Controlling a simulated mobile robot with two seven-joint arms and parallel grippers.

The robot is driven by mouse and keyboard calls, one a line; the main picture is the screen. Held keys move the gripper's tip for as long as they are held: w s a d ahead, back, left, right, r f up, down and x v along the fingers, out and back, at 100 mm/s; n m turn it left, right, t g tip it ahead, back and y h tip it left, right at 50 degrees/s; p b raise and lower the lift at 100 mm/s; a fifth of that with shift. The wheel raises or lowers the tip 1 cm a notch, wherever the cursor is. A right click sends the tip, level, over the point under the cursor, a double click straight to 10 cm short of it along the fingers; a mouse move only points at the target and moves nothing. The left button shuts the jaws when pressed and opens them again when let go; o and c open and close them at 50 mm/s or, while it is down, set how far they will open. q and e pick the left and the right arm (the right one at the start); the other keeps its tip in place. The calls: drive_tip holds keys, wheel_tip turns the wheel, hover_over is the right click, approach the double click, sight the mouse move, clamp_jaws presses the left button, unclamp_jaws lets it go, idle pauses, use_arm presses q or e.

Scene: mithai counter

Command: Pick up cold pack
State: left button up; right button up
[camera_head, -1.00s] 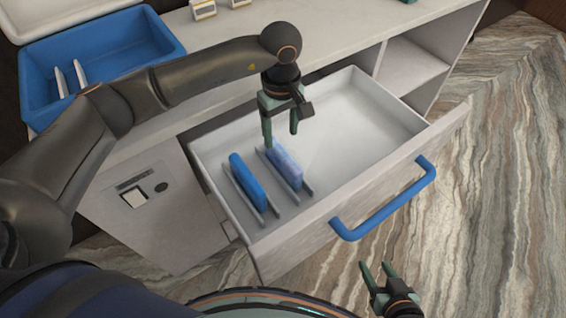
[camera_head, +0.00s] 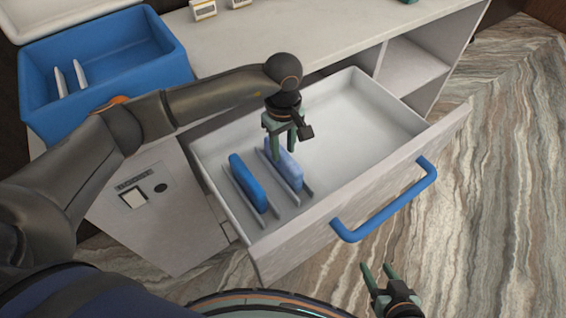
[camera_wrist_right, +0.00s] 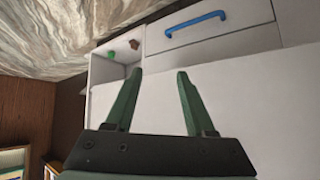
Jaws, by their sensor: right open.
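Two cold packs stand on edge in slotted holders in the open drawer: a darker blue pack (camera_head: 248,184) at left and a lighter blue pack (camera_head: 290,174) to its right. My left gripper (camera_head: 289,152) points down at the far end of the lighter pack, its fingers apart, one on each side as far as I can tell; contact is not clear. My right gripper (camera_head: 378,272) is open and empty in front of the drawer, low and to the right of the packs. Its spread fingers also show in the right wrist view (camera_wrist_right: 157,88), with nothing between them.
The white drawer (camera_head: 350,135) has a blue handle (camera_head: 390,205) on its front; its right part is empty. A blue cooler box (camera_head: 150,70) with white dividers stands on the counter (camera_head: 330,35) at left. Small boxes (camera_head: 204,9) sit at the back.

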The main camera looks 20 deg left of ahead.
use_arm(q)
clamp_jaws()
drive_tip(key=shift+r, duration=0.1)
idle(0.8)
